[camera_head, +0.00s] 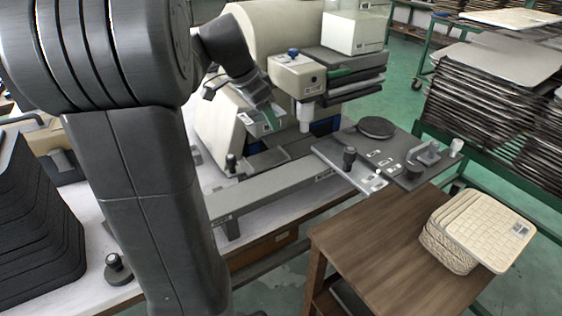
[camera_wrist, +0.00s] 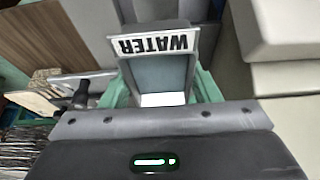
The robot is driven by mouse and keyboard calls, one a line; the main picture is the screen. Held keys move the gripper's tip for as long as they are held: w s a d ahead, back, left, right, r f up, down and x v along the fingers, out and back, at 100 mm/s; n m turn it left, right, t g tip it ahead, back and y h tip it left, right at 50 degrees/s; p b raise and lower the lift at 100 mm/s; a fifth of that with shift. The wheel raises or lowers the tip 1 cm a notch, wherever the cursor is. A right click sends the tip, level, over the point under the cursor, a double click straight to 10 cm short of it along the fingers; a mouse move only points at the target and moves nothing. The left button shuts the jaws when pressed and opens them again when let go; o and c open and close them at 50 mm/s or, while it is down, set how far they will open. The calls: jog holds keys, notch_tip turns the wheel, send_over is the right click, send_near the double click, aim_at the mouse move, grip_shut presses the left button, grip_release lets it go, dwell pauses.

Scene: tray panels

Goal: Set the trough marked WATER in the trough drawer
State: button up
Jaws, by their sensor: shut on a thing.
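The trough marked WATER (camera_wrist: 157,75) fills the middle of the wrist view, grey with a white label that appears upside down. The green fingers of my gripper (camera_wrist: 160,92) stand on its two sides and are shut on it. In the head view my gripper (camera_head: 269,119) is in front of the cream machine, left of its hanging head; the trough is too small there to make out clearly. A grey slide plate (camera_head: 345,165) with a black knob and small labels extends from the machine toward the right. I cannot tell whether it is the trough drawer.
The cream machine (camera_head: 215,135) stands close around my gripper. A dark plate (camera_head: 400,165) with a round disc and a handle lies to the right. A wooden table (camera_head: 375,240) holds woven cream trays (camera_head: 450,235). Black trays (camera_head: 40,235) are stacked at left.

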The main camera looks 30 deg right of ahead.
aim_at(248, 118)
notch_tip(248, 118, down, 10)
jog(key=shift+r+b, duration=0.15)
jog(key=shift+b, duration=0.6)
jog(key=o, duration=1.2)
jog(key=shift+c, duration=0.2)
jog(key=shift+r, duration=0.1)
jog(key=shift+r, duration=0.25)
jog(key=p+v, duration=0.1)
jog(key=v, duration=1)
jog(key=shift+a+r+p, duration=0.15)
jog(key=shift+r+p, duration=0.15)
jog(key=shift+p, duration=0.1)
jog(key=b+x, duration=0.2)
jog(key=x, duration=1)
jog(key=shift+f, duration=0.4)
notch_tip(248, 118, up, 3)
jog(key=shift+f+p, duration=0.25)
jog(key=shift+p, duration=0.15)
jog(key=shift+r, duration=0.6)
